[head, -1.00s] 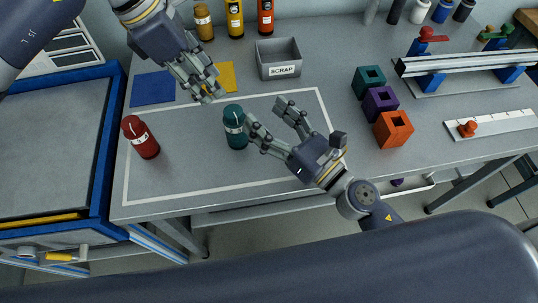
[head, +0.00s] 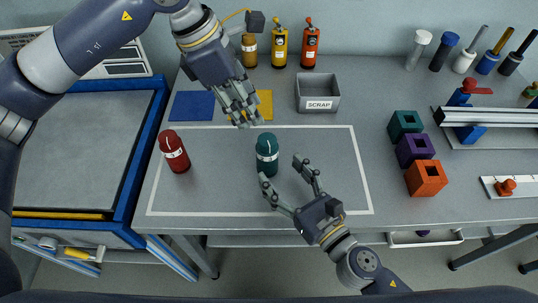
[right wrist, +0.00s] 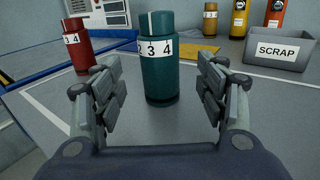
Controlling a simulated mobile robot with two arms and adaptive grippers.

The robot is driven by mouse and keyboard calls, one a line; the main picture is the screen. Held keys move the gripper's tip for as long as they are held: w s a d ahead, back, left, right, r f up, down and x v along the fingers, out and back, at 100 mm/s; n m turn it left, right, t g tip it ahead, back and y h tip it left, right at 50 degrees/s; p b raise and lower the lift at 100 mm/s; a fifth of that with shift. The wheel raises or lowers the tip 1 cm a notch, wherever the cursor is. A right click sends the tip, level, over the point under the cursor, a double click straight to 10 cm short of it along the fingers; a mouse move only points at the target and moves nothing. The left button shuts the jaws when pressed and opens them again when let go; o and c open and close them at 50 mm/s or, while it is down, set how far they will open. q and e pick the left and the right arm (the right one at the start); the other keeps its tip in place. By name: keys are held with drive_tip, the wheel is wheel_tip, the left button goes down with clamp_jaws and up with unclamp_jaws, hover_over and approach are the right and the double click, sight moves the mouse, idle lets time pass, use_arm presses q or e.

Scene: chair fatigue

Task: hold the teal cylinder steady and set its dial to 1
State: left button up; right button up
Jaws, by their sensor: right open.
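The teal cylinder (head: 267,155) stands upright on the table inside the white outline. In the right wrist view the teal cylinder (right wrist: 158,75) shows a white band with 3 and 4 and part of another digit at left. A white mark on its cap sits roughly above the 3. My right gripper (head: 282,170) is open and empty, just in front and to the right of the cylinder; its fingers (right wrist: 157,88) frame the cylinder from nearer the camera. My left gripper (head: 242,114) hangs behind and left of the cylinder, apart from it; its finger opening is unclear.
A red cylinder (head: 174,152) stands at left inside the outline. The grey SCRAP bin (head: 318,105) is behind. Teal (head: 404,124), purple (head: 414,149) and orange (head: 426,178) blocks stand at right. Blue (head: 191,106) and yellow (head: 265,103) mats lie behind. The outline's right part is clear.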

sight(267, 139)
drive_tip(key=shift+x, duration=3.25)
drive_tip(key=c, duration=1.3)
use_arm(q)
drive_tip(key=shift+o, duration=0.8)
use_arm(e)
drive_tip(key=shift+c, duration=0.6)
use_arm(q)
drive_tip(key=o, duration=0.3)
drive_tip(key=shift+o, duration=0.2)
drive_tip(key=d+r+m+y, duration=0.3)
drive_tip(key=d+m+y, duration=0.1)
drive_tip(key=m, duration=0.1)
drive_tip(key=shift+g, duration=0.3)
drive_tip(key=f, duration=1.2)
drive_tip(key=shift+w, duration=0.3)
drive_tip(key=shift+c, duration=0.5)
